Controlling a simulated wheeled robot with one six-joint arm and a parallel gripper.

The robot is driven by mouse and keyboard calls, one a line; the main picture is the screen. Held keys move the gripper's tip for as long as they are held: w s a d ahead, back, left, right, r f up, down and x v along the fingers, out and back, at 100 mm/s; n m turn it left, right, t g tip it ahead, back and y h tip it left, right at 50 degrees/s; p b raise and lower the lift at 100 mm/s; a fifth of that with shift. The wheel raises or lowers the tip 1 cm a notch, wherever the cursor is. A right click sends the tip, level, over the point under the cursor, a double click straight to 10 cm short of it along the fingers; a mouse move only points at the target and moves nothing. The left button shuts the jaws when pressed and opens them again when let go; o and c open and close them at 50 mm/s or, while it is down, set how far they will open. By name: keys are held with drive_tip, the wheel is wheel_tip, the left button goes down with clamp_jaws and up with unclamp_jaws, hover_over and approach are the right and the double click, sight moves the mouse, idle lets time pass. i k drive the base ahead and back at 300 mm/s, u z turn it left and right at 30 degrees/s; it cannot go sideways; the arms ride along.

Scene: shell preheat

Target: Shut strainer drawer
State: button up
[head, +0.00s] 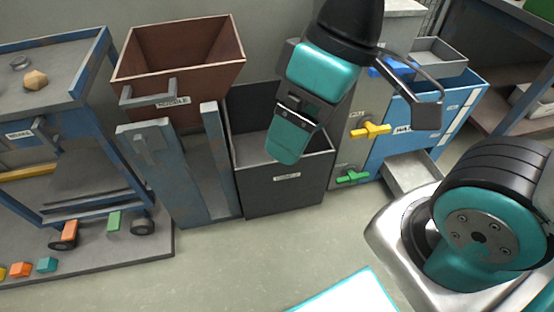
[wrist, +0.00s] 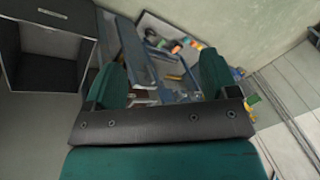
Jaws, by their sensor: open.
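No readable label marks the strainer drawer. A grey open drawer-like tray (head: 412,178) sticks out low below the blue tank at the right in the head view; I cannot tell for sure that it is the strainer drawer. My gripper (head: 287,150) hangs in front of the dark open-topped bin, left of that tray and apart from it. In the wrist view, the two teal fingers of my gripper (wrist: 160,76) stand wide apart with nothing held between them.
The dark bin (head: 285,194) also shows in the wrist view (wrist: 43,75). A blue tank (head: 430,130) stands right of yellow (head: 370,130) and green (head: 352,177) valve handles. A rusty hopper (head: 180,65) and a blue cart (head: 85,75) stand left. The middle floor is clear.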

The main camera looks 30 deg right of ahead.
sight(403, 172)
drive_tip(key=z, duration=2.1)
drive_tip(key=k, duration=0.5)
drive_tip(key=u, duration=0.6)
drive_tip(key=i, duration=0.9)
drive_tip(key=z, duration=0.7)
